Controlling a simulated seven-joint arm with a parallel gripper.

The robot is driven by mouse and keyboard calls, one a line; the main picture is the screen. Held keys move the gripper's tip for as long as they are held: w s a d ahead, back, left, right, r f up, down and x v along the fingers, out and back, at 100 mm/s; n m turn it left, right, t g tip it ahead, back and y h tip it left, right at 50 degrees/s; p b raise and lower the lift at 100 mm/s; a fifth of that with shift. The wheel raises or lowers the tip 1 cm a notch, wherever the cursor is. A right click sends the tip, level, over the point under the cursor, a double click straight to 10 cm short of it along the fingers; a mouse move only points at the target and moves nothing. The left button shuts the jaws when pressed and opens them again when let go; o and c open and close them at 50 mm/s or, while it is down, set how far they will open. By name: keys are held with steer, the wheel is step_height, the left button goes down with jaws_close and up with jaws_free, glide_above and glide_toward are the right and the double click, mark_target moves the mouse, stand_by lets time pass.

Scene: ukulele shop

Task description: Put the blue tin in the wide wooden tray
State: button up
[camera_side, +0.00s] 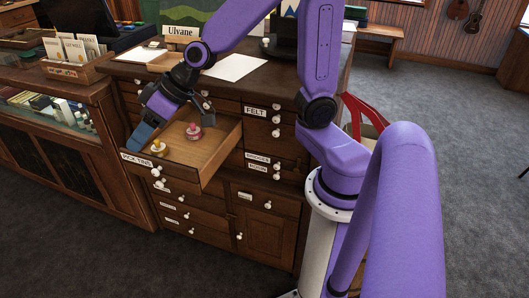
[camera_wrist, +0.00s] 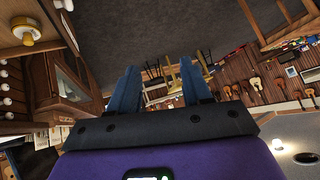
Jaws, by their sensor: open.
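My gripper (camera_side: 139,138) points down at the left side of an open drawer (camera_side: 213,153) labelled for pick tins. Its two blue fingers also show in the wrist view (camera_wrist: 160,85), spread apart with nothing between them. I cannot make out a blue tin in either view; the gripper hides part of the drawer's left side. A shallow wooden tray (camera_side: 164,62) lies on the cabinet top behind my wrist, partly hidden. I cannot tell whether it is the wide one.
A yellow-topped item (camera_side: 158,148) and a pink item (camera_side: 193,131) stand in the drawer. White paper (camera_side: 235,67) and a name sign (camera_side: 182,33) are on the cabinet top. A card box (camera_side: 78,70) stands on the left counter. Open carpet lies at right.

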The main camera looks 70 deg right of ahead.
steer(key=s+a+f+n+g, duration=0.2)
steer(key=s+n+g, duration=0.2)
steer(key=s, duration=0.8)
steer(key=s+d+f+n+g+h, duration=0.2)
steer(key=s+d+n+h, duration=0.2)
steer(key=s+d, duration=0.5)
steer(key=s+h, duration=0.1)
steer(key=s, duration=0.1)
steer(key=shift+s+g, duration=0.4)
